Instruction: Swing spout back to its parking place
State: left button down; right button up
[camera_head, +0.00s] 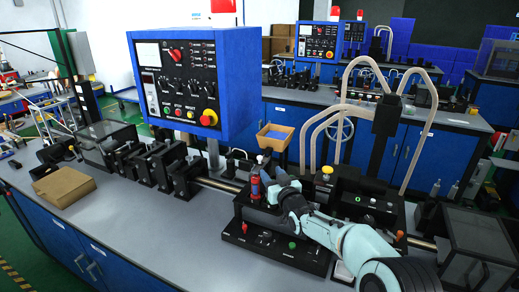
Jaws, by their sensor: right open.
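My right arm comes in from the lower right, and its gripper (264,174) is over the black machine block (262,215) at the middle of the bench. The gripper is open, beside a small upright red and dark fitting (255,187). I cannot tell whether they touch. Beige curved tubes (350,68) arch from a black post (381,135) behind the arm, apart from the gripper. I cannot tell for sure which part is the spout, or where its parking place is. My left gripper is not in view.
A blue control box (190,85) with knobs stands over the bench at upper left. A cardboard box (64,187) lies at left. A yellow knob (327,171) and dark clear-sided box (480,240) are at right. The grey bench top (150,235) is clear at front left.

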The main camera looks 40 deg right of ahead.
aim_at(261, 158)
jog(key=p+x, duration=0.2)
jog(key=x, duration=0.2)
jog(key=p+x, duration=0.2)
jog(key=x, duration=0.2)
jog(key=p+x, duration=0.2)
jog(key=x, duration=0.2)
jog(key=shift+w+r, duration=0.1)
jog(key=shift+r, duration=0.25)
jog(key=shift+w+d+f+p, duration=0.15)
jog(key=shift+w+f+p, duration=0.2)
jog(key=shift+w, duration=0.3)
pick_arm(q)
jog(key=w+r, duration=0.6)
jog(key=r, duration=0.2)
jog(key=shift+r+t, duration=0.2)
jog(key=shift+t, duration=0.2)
pick_arm(e)
jog(key=shift+s, duration=0.1)
jog(key=shift+r, duration=0.1)
grip_shut()
